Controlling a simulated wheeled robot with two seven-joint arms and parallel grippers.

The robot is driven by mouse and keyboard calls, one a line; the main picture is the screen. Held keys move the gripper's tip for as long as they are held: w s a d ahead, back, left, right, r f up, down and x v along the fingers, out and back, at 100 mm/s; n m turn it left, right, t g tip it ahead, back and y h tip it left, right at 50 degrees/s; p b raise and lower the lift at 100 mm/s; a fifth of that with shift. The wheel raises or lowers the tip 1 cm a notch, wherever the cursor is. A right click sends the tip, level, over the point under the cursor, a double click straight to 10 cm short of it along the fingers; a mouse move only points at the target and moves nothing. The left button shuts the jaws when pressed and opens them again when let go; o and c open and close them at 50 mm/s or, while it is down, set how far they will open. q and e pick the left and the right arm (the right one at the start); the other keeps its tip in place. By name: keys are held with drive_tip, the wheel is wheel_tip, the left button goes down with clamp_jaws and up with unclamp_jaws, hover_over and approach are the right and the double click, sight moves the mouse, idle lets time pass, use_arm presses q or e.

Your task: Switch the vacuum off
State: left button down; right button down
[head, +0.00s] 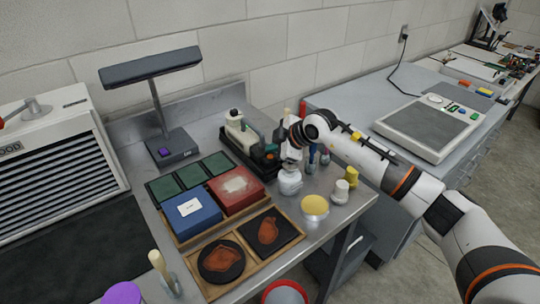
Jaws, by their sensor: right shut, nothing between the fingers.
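My right gripper (291,152) is shut and empty, pointing down just right of that machine and above a white jar (290,181). I cannot tell whether it touches anything. No switch on the machine can be made out. My left gripper is not in view.
A flat grey device with buttons (432,125) lies on the right counter. A lamp (172,141), blue box (190,211), red box (236,189) and wooden tray (240,283) fill the bench's left. Small bottles and a yellow-topped jar (314,208) stand by my right arm.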

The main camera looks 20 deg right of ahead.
idle(0.5)
drive_tip(key=shift+f, duration=0.65)
idle(0.4)
drive_tip(key=shift+r+p, duration=0.35)
drive_tip(key=shift+r, duration=0.25)
drive_tip(key=shift+r, duration=0.1)
wheel_tip(320, 180, up, 6)
drive_tip(key=p, duration=0.4)
drive_tip(key=shift+p, duration=0.4)
